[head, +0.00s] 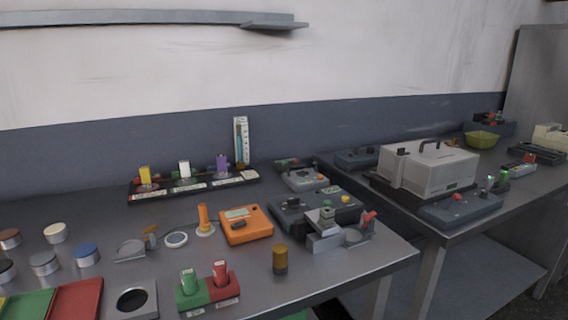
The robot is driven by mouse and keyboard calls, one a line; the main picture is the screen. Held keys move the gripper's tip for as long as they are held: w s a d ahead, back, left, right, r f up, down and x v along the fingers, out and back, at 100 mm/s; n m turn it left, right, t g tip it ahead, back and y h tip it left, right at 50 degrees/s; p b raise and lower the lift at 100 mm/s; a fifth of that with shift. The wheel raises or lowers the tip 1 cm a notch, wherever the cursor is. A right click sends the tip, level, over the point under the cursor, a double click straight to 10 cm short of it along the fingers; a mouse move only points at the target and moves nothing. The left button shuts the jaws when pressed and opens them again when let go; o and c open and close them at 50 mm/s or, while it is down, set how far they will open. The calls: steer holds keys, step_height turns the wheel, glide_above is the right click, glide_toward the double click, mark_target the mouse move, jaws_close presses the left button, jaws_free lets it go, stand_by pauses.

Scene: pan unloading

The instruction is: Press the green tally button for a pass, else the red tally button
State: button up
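The green tally button (188,281) and the red tally button (220,272) stand upright side by side near the front edge of the left bench. The green one is on the left, on a green block (193,301). The red one is on the right, on a red block (227,291). Both carry small pale labels too small to read. Nothing touches either button. My gripper is not in view. No clear pass or fail sign can be read here.
Left of the buttons is a plate with a round hole (133,299), then red (76,300) and green (27,304) trays. An orange meter (246,224) stands behind; a brass cylinder (280,260) stands right. A grey box-shaped machine (433,167) is on the right bench.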

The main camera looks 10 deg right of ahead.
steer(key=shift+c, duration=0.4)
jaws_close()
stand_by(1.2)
